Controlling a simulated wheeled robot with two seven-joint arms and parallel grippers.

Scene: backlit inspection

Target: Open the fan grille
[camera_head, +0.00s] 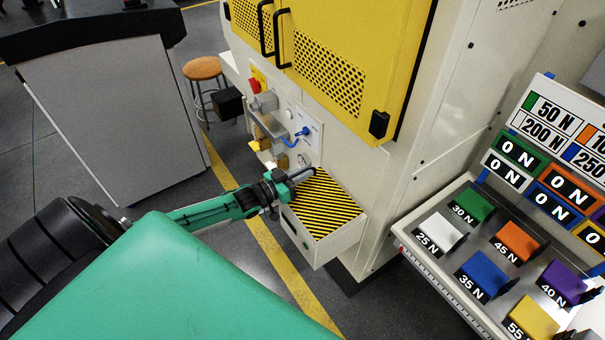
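Yellow perforated panels (330,72) on the front of a tall cream machine show at the top centre, with black bar handles (280,38). I cannot tell for sure which part is the fan grille. My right gripper is not in view.
The striped box (325,203) juts from the machine's base. A control panel (285,125) with a red knob and blue cable is above it. A sloped bench (500,250) with coloured force blocks stands right. A wooden stool (202,69) and grey cabinet (105,110) stand left.

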